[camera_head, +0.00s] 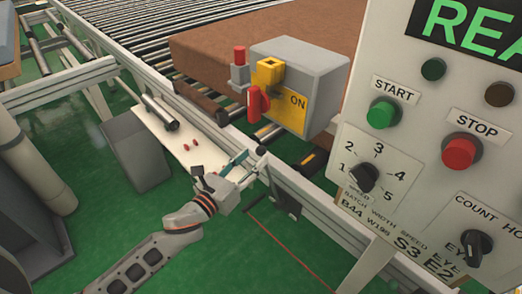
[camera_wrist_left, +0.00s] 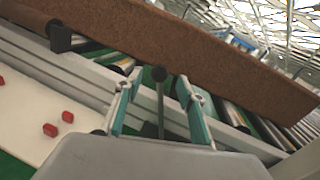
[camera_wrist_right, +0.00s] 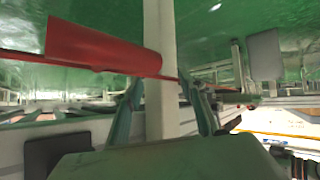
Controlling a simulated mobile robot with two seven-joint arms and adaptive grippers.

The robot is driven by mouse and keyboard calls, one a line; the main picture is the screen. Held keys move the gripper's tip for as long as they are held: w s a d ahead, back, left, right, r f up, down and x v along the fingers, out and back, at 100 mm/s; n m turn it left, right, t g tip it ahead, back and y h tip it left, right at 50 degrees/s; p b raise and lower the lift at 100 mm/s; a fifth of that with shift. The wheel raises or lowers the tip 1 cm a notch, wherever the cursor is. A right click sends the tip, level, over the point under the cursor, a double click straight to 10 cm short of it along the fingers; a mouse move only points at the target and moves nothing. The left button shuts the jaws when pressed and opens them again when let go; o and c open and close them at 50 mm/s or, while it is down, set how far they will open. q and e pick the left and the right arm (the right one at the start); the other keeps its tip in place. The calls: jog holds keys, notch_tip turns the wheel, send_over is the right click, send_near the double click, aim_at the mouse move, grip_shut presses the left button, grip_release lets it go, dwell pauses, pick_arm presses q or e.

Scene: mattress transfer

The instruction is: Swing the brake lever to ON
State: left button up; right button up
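The brake box (camera_head: 308,72) is grey with a yellow plate (camera_head: 284,112) marked ON, in the head view. A red lever handle (camera_head: 257,102) hangs below a yellow block (camera_head: 268,72) at the plate's left edge, left of the word ON. My left gripper (camera_head: 248,158) is below the box, over the conveyor rail and apart from the lever. Its fingers are spread in the left wrist view (camera_wrist_left: 160,112), with a dark knobbed rod beyond them. My right gripper (camera_wrist_right: 163,108) shows only in its wrist view, fingers spread, with a pale post between or beyond them.
A control panel (camera_head: 400,215) with START, STOP and dials fills the head view's right side. A brown mattress (camera_head: 220,42) lies on rollers behind the box. A red cylinder (camera_wrist_right: 100,48) is close in the right wrist view. Green floor (camera_head: 90,215) is open at lower left.

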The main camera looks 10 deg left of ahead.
aim_at(258, 154)
pick_arm(q)
jog(key=x, duration=0.5)
grip_shut()
